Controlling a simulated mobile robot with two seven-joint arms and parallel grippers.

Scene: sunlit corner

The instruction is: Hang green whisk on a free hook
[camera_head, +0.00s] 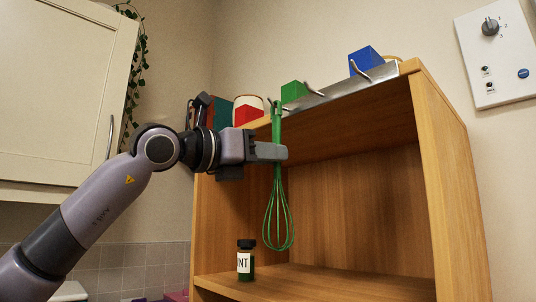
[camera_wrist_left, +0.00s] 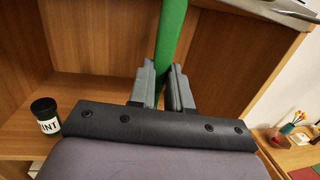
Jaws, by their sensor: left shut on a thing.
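The green whisk (camera_head: 277,124) hangs upright in front of the wooden shelf, handle up and wire loops down. My left gripper (camera_head: 282,152) is shut on the lower part of its handle, which also shows in the left wrist view (camera_wrist_left: 173,32). The handle's top is at the left end of the metal hook rail (camera_head: 325,94); I cannot tell whether it touches the left hook. The middle hook (camera_head: 311,89) and the right hook (camera_head: 358,70) are bare. My right gripper is not in view.
The open wooden shelf unit (camera_head: 436,150) holds a dark-capped jar (camera_head: 245,262) on its lower board, left of the whisk. A wall panel (camera_head: 500,50) is at right.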

